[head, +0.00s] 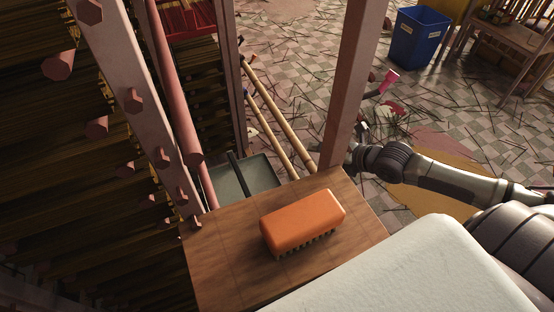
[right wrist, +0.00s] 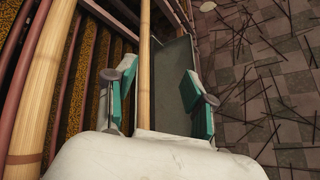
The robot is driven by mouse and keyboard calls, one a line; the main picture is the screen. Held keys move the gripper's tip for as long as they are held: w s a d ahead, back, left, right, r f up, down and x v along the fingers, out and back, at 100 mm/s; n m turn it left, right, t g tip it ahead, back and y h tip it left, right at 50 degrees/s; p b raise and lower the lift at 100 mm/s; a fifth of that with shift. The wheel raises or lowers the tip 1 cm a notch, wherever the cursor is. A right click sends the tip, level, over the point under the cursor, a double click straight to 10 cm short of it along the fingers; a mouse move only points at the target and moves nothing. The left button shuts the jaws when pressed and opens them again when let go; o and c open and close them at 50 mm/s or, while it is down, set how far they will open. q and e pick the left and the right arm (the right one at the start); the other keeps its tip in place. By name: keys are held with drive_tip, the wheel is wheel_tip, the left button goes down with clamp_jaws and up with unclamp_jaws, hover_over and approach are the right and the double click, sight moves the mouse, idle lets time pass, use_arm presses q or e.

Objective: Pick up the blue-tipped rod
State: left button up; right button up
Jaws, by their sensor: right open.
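Two long tan rods lean side by side behind the wooden board in the head view. The left one, the blue-tipped rod (head: 270,135), has a small dark blue end at its top. The other rod (head: 280,108) lies just right of it. My right gripper (head: 355,152) is right of both rods, partly hidden by the upright post. In the right wrist view my right gripper (right wrist: 163,97) is open, with teal pads apart. A tan rod (right wrist: 145,62) runs between the fingers in the picture; its tip is not visible, and I cannot tell which rod it is. My left gripper is not in view.
An orange brush (head: 302,220) lies on the wooden board (head: 215,255). A pink upright post (head: 350,85) stands between the rods and my right arm. A grey-green pan (head: 262,172) sits behind the board. A blue bin (head: 418,38) stands farther back; thin sticks litter the floor.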

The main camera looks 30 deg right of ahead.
sight(277, 148)
drive_tip(key=shift+n+y, duration=0.3)
drive_tip(key=shift+n, duration=0.5)
drive_tip(key=b+x, duration=0.1)
drive_tip(key=x, duration=0.3)
drive_tip(key=a+b+x, duration=0.1)
drive_tip(key=x, duration=0.4)
drive_tip(key=a+r+b+x, duration=0.1)
drive_tip(key=x, duration=0.3)
drive_tip(key=shift+w+a+f, duration=0.15)
drive_tip(key=shift+a, duration=0.05)
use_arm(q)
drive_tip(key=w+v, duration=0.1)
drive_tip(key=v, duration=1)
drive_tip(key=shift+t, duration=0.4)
use_arm(e)
clamp_jaws()
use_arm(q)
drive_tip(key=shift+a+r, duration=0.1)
